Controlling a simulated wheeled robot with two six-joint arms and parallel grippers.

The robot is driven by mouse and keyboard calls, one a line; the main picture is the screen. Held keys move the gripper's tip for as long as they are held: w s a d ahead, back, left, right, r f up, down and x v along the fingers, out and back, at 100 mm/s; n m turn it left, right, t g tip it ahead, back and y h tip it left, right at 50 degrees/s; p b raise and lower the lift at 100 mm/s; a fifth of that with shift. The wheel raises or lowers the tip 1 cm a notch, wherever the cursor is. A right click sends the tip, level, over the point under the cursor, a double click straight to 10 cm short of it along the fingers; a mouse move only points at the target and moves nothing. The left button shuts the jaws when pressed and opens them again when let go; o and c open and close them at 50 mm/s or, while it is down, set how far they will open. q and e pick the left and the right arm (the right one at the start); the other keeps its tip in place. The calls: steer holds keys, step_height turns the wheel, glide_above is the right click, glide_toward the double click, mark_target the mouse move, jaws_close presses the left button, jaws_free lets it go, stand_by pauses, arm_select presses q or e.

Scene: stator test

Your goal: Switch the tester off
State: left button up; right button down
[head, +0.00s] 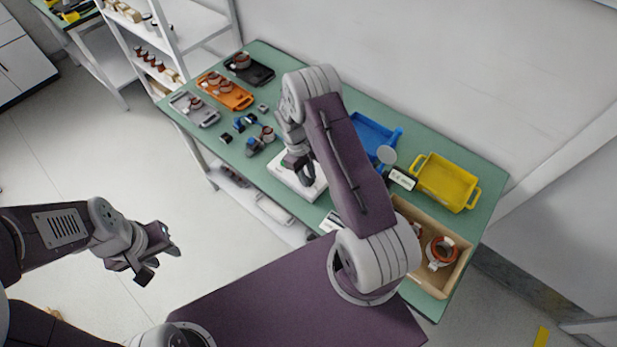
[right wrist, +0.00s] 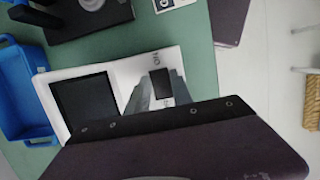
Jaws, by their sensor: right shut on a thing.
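The tester, a white box (head: 315,188), stands on the green table, partly hidden by my right arm. In the right wrist view the tester (right wrist: 130,72) shows a dark screen (right wrist: 85,102) and a black switch (right wrist: 162,84) with ON and OFF lettering beside it. My right gripper (head: 300,168) is down over the tester. In the right wrist view its grey fingers (right wrist: 160,92) are at the switch, shut on it; their contact is partly hidden, and the switch position cannot be told. My left gripper (head: 160,260) is open and empty, over the floor away from the table.
A blue bin (head: 372,135) and a yellow bin (head: 446,182) stand behind my right arm. A cardboard-coloured box (head: 462,262) holds a copper-ringed part (head: 441,251). Grey, orange (head: 225,92) and black trays with parts are at the far left end. Small parts lie left of the tester.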

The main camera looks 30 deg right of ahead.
steer(key=c, duration=1.1)
jaws_free()
steer(key=b+v, duration=0.2)
steer(key=v, duration=0.7)
steer(key=shift+r, duration=0.1)
